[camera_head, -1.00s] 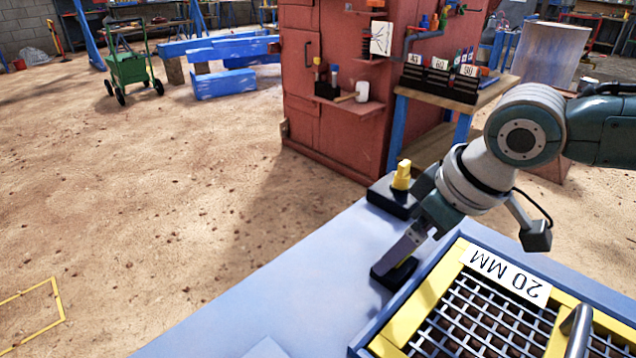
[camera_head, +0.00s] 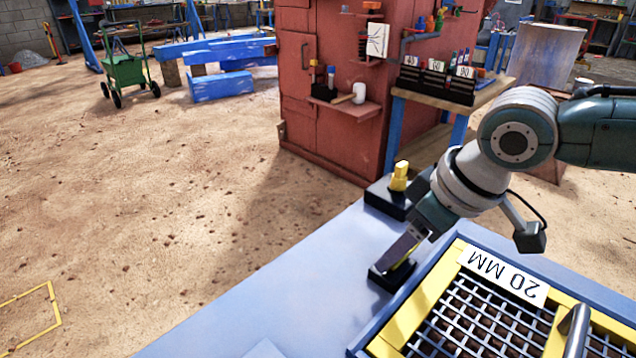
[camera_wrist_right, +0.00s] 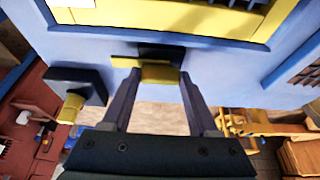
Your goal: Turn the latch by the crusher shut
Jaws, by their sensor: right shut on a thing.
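The latch is a yellow handle on a small black base (camera_head: 380,279), on the blue-grey surface beside the yellow-framed screen. My right gripper (camera_head: 398,259) reaches down onto it and hides most of the handle in the head view. In the right wrist view the yellow handle (camera_wrist_right: 160,74) sits between the fingertips of my right gripper (camera_wrist_right: 160,82), which is shut on it. A yellow bar (camera_wrist_right: 124,62) extends to the left from the handle there, lying roughly along the screen's edge. My left gripper is not in view.
A second black block with a yellow knob (camera_head: 399,176) stands close behind the latch. The mesh screen labelled 20 MM (camera_head: 480,310) lies right of the gripper. A red cabinet (camera_head: 335,130) and a workbench (camera_head: 470,95) stand beyond. Sandy floor at left is open.

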